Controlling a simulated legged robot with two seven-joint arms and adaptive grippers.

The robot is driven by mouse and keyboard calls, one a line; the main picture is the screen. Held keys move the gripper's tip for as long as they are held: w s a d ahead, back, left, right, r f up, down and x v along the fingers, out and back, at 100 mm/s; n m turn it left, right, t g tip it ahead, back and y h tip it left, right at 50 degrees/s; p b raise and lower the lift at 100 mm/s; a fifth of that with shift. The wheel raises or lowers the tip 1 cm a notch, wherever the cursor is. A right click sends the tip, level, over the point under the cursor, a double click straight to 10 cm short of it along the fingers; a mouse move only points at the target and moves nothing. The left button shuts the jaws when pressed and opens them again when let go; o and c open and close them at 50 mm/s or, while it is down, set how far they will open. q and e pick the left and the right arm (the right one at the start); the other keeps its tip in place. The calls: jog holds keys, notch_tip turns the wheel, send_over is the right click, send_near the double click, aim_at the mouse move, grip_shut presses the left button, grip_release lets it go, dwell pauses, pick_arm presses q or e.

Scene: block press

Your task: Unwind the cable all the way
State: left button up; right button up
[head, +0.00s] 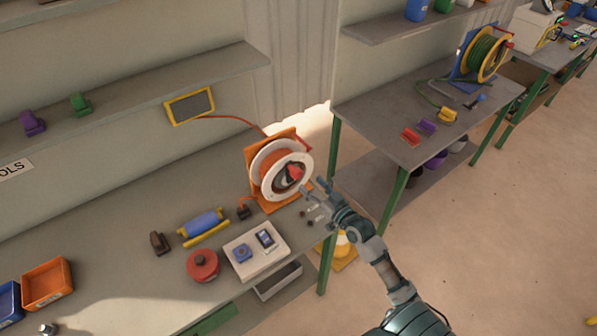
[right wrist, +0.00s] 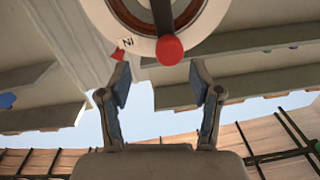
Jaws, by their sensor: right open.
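The cable reel (head: 266,192) stands upright on the bench, with a white rim, an orange frame and a red crank handle (head: 294,172). In the right wrist view the white rim (right wrist: 138,42) fills the top, and the round red knob (right wrist: 169,50) lies just beyond and between my fingertips. An orange-red cable (head: 233,119) runs from the reel's top to a yellow-framed panel (head: 190,105). A dark plug (head: 243,212) lies at the reel's left foot. My right gripper (head: 312,200) is open and empty, in front of the reel; it also shows in the right wrist view (right wrist: 160,82). My left gripper is out of view.
A white board with small devices (head: 248,265), a red round container (head: 202,265) and a blue roll (head: 203,223) lie on the bench left of the reel. A second table (head: 385,95) at right holds a green-cable reel (head: 487,50). Floor between is partly clear.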

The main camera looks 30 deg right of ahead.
aim_at(301, 175)
jog(key=w, duration=0.5)
jog(key=shift+a+r, duration=0.1)
jog(key=shift+a, duration=0.25)
jog(key=shift+w+a+r, duration=0.2)
jog(key=shift+w+a, duration=0.75)
jog(key=shift+a, duration=0.2)
jog(key=shift+w, duration=0.2)
jog(key=shift+d+f, duration=0.1)
jog(key=shift+d, duration=0.1)
jog(key=shift+s+d, duration=0.15)
jog(key=shift+d, duration=0.2)
jog(key=c, duration=0.4)
jog(key=shift+s+d, duration=0.1)
jog(key=shift+d, duration=0.2)
jog(key=c, duration=0.8)
grip_shut()
jog(key=shift+a, duration=0.3)
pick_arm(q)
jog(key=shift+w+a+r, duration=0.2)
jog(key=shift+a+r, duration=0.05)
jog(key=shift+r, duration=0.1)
